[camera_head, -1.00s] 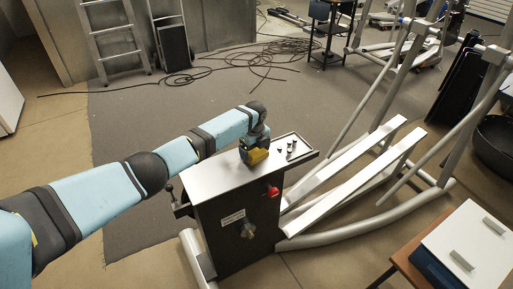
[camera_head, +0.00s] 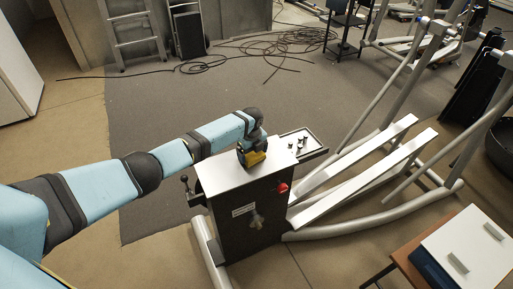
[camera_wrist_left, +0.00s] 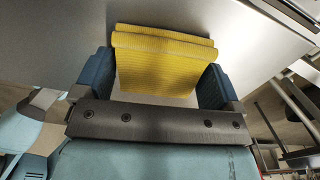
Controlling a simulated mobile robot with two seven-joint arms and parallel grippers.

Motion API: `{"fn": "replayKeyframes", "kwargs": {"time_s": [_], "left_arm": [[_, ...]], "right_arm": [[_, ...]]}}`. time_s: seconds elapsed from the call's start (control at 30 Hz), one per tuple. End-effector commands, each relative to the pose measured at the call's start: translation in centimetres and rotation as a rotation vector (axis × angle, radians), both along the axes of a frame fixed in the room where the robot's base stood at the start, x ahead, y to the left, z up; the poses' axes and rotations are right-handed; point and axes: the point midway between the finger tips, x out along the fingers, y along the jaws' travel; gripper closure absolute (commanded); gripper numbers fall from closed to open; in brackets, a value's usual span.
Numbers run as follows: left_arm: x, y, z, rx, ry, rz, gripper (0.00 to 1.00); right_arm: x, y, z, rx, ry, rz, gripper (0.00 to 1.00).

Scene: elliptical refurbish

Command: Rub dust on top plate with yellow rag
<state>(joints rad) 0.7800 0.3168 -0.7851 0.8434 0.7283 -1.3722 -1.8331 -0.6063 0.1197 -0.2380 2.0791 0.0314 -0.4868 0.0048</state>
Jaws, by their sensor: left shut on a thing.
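The yellow rag (camera_head: 255,158) is held under my left gripper (camera_head: 251,155) on the top plate (camera_head: 222,172) of the dark machine housing, near its right side. In the left wrist view the folded, ribbed rag (camera_wrist_left: 160,68) sits between the two blue fingers of the left gripper (camera_wrist_left: 155,82), shut on it. The rag appears to rest on or just over the grey plate (camera_wrist_left: 60,30); the exact contact is hidden. I cannot make out dust on the plate. My right gripper is not in view.
A tray (camera_head: 310,146) with several small dark parts adjoins the plate's right edge. A red knob (camera_head: 283,187) is on the housing's side, and a black-knobbed lever (camera_head: 187,184) is at its left. A table with a white-topped box (camera_head: 470,250) stands lower right.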

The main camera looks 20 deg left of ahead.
Motion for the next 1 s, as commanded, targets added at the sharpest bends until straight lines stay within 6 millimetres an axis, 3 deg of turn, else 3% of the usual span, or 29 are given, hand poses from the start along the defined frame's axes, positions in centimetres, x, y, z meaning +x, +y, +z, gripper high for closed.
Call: {"fn": "replayKeyframes", "kwargs": {"time_s": [0.4, 0.63, 1.0], "left_arm": [[-2.5, 2.1, 0.1, 0.004, 0.008, 0.002, 0.29], [-3.1, 2.5, -0.1, 0.003, 0.007, 0.001, 0.29], [-5.2, 4.4, 0.3, 0.002, 0.007, 0.001, 0.29]], "right_arm": [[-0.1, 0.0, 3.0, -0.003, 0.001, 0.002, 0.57], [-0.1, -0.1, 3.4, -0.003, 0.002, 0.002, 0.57], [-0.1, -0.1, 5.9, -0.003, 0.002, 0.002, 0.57]]}}
